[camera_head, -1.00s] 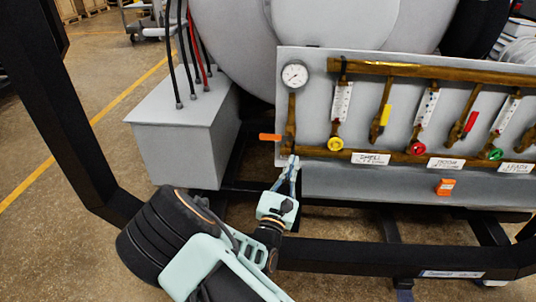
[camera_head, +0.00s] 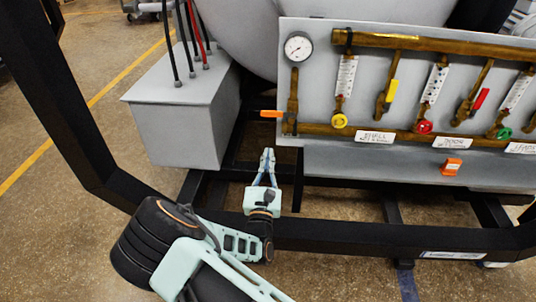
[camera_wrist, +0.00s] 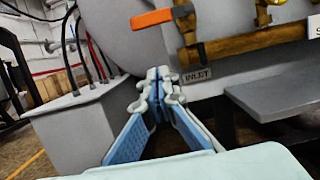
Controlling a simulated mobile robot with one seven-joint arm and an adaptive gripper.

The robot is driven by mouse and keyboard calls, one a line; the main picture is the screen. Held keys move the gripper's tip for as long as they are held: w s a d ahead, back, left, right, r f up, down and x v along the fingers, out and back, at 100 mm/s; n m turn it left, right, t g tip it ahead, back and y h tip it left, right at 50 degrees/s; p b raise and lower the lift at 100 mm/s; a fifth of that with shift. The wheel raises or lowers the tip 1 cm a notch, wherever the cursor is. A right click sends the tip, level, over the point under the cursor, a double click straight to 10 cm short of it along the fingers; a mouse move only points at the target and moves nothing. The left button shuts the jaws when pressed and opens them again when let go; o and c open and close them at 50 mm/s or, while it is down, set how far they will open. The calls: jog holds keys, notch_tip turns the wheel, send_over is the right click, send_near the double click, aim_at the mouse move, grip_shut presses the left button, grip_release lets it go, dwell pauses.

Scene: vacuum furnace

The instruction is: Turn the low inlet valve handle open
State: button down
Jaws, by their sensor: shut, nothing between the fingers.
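The low inlet valve handle is an orange lever (camera_head: 271,114) that sticks out level to the left from the brass pipe at the panel's lower left. In the wrist view the orange lever (camera_wrist: 152,18) is at the top, above an "INLET" label (camera_wrist: 196,77). My gripper (camera_head: 268,152) is shut and empty, with its fingers pointing up. It is below the lever and apart from it in the head view. In the wrist view my gripper's fingertips (camera_wrist: 158,75) meet below the lever, with a gap between.
A gauge (camera_head: 298,47) is above the lever on the grey panel (camera_head: 330,30). Yellow, red and green valve knobs are to the right. A grey box (camera_head: 180,125) with cables stands left. A black frame bar (camera_head: 380,237) crosses in front, behind my arm.

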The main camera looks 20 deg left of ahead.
aim_at(278, 114)
jog(key=w+a+r+b, duration=0.1)
jog(key=w+r, duration=0.4)
jog(key=w, duration=0.2)
jog(key=shift+a+r, duration=0.3)
jog(key=shift+r, duration=0.1)
